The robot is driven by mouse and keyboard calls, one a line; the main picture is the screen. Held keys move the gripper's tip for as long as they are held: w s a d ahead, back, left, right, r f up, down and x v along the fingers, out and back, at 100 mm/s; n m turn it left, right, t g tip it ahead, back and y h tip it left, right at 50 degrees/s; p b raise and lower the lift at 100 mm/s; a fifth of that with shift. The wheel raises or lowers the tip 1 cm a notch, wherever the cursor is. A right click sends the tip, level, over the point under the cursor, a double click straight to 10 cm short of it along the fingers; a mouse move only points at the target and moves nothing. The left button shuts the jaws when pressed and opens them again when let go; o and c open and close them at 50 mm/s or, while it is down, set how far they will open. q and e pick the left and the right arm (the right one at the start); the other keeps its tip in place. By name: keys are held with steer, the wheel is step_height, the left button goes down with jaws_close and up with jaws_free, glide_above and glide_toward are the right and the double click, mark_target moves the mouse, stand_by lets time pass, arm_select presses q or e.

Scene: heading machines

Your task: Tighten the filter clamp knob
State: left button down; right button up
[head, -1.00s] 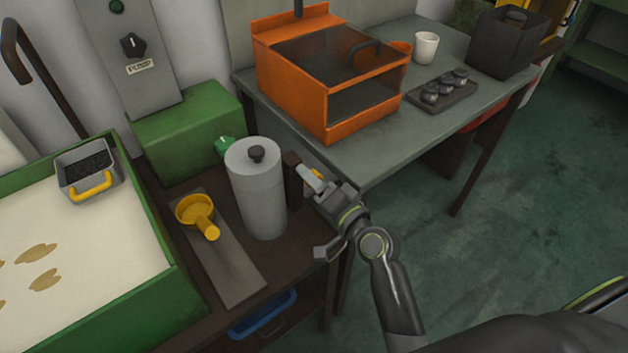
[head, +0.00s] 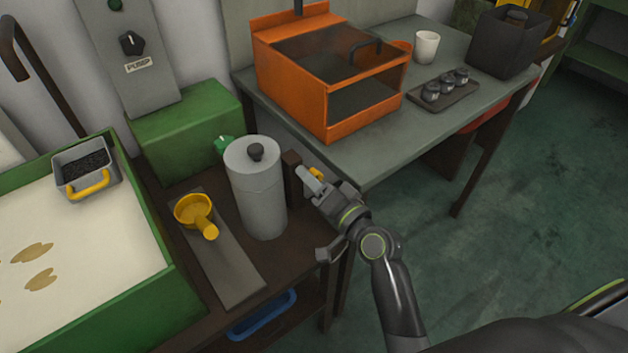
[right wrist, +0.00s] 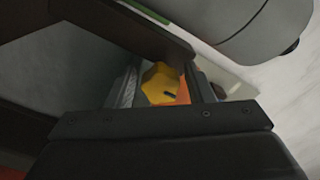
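The yellow knob (head: 316,174) sits beside a dark upright post (head: 292,178), next to the grey filter canister (head: 259,190) with its black top knob. My right gripper (head: 311,181) is at the yellow knob and partly hides it in the head view. In the right wrist view the lobed yellow knob (right wrist: 160,84) shows between the two fingers of my right gripper (right wrist: 165,88), with a gap on its right side. The fingers look open. I cannot tell whether either touches the knob. My left gripper is not in view.
A yellow scoop (head: 196,212) lies on a grey strip (head: 228,264) left of the canister. The green-rimmed tray (head: 165,298) is further left. The grey table (head: 385,150) with the orange box (head: 290,95) stands behind my right gripper. The floor at right is clear.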

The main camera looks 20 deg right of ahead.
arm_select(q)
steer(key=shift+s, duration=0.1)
arm_select(e)
steer(key=shift+o, duration=0.8)
steer(key=shift+s, duration=0.2)
arm_select(q)
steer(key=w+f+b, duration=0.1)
steer(key=b, duration=0.2)
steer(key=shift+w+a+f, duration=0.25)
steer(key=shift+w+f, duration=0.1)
arm_select(e)
steer(key=v, duration=1.7)
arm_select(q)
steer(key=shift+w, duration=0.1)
